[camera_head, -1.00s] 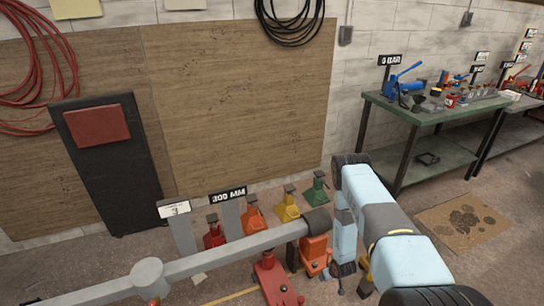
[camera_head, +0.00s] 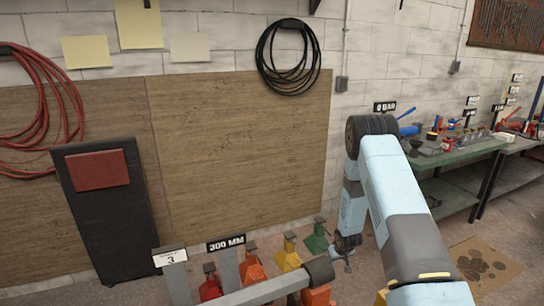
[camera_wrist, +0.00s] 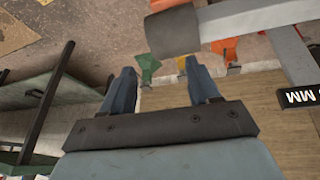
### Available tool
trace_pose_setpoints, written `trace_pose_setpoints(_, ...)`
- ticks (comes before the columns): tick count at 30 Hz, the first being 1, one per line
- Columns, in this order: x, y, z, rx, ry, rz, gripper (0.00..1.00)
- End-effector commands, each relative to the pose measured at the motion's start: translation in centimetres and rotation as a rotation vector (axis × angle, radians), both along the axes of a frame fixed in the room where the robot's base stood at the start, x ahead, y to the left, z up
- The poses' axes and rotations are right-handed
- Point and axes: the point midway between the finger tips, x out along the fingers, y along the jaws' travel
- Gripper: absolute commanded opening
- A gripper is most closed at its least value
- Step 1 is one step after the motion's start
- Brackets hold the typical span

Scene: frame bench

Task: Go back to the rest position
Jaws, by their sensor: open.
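My gripper (camera_head: 346,262) hangs below my bent pale-blue arm, just right of the green jack stand (camera_head: 317,236) in the head view. In the wrist view its two dark fingers (camera_wrist: 160,78) are spread, with nothing between them. The green stand (camera_wrist: 147,66) and a yellow stand (camera_wrist: 183,66) show on the floor beyond the fingertips. A grey bar with a dark padded end (camera_wrist: 172,30) crosses beyond them. No contact between my gripper and these things can be made out.
Yellow (camera_head: 289,254), orange (camera_head: 252,268) and red (camera_head: 210,284) stands line the wall base, beside a "300 MM" sign (camera_head: 226,243). A dark padded board (camera_head: 105,215) leans left. A green workbench (camera_head: 462,153) with tools stands right. The floor before it is mostly open.

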Motion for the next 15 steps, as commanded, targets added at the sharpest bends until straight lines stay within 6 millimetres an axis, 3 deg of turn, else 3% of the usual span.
trace_pose_setpoints(1, 0.4, 0.0, 2.2, -0.002, -0.008, -0.006, 0.61)
trace_pose_setpoints(3, 0.7, 0.0, 4.8, -0.005, -0.011, -0.015, 0.61)
trace_pose_setpoints(15, -0.1, 0.1, 19.4, -0.013, -0.026, -0.07, 0.61)
